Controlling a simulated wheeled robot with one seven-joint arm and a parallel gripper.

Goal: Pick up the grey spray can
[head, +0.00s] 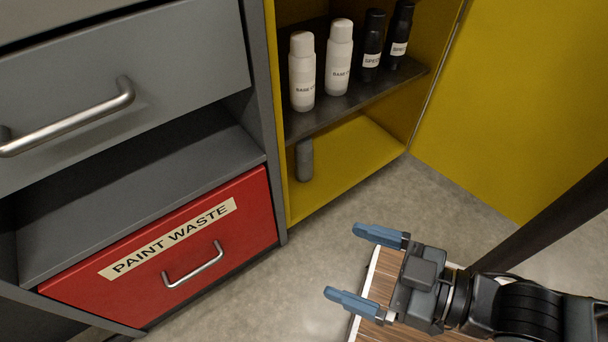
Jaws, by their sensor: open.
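A grey spray can (305,161) stands upright on the yellow floor of the open cabinet, below the dark shelf, near the cabinet's left side. Its top is close under the shelf edge. My gripper (352,266) is at the lower right, with its two blue fingers spread apart and nothing between them. It points left and is well apart from the can, in front of the cabinet.
On the dark shelf (345,104) stand two white bottles (302,75) and two black ones (371,48). The yellow door (530,95) is open at right. A red "PAINT WASTE" drawer (160,245) is at left. A wooden surface (385,285) lies under my gripper. Bare floor lies between.

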